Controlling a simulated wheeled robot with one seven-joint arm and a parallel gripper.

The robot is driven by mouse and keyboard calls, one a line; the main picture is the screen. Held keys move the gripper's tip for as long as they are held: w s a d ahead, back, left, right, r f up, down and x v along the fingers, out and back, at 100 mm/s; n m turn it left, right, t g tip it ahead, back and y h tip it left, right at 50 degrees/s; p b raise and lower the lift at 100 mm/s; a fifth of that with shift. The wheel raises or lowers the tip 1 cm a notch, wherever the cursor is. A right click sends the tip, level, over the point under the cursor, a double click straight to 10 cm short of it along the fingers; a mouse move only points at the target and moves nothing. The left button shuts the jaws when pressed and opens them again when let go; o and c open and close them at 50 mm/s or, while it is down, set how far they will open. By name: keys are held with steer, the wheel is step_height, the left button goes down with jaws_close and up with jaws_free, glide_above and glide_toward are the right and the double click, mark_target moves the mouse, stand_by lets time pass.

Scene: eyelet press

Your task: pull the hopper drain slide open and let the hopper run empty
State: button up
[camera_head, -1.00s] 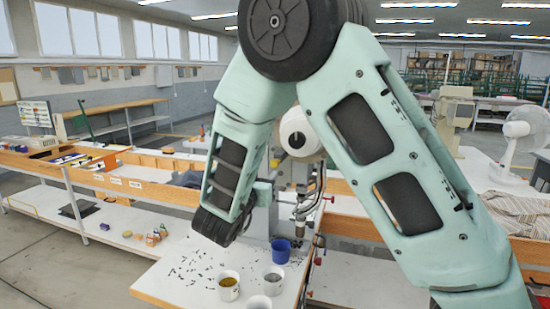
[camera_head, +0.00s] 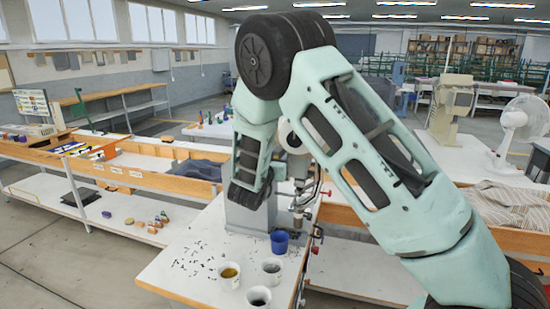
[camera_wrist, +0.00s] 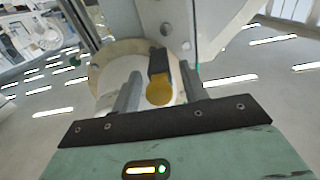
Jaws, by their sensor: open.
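The hopper shows in the wrist view as a pale round bowl (camera_wrist: 108,70) on the press. A short black bar with a rounded yellow end (camera_wrist: 160,92), which looks like the drain slide's handle, sticks out from it towards me. My gripper (camera_wrist: 160,76) is open, with one grey finger on each side of this handle. I cannot tell whether either finger touches it. In the head view the white hopper (camera_head: 291,136) is mostly behind my arm, and my gripper is hidden there. The hopper's contents are not visible.
On the white bench below the press stand a blue cup (camera_head: 279,243) and white cups, one with yellowish contents (camera_head: 229,277), others greyish (camera_head: 271,272) and dark (camera_head: 258,298). Small dark pieces (camera_head: 195,255) lie scattered nearby. A white fan (camera_head: 520,122) stands at right.

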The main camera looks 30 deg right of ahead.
jaws_close()
steer(key=b+v, duration=0.1)
steer(key=v, duration=0.3)
steer(key=shift+s, duration=0.1)
jaws_free()
steer(key=b+v, duration=0.6)
steer(key=v, duration=1.1)
steer(key=shift+a+f, duration=0.1)
steer(key=shift+a, duration=0.05)
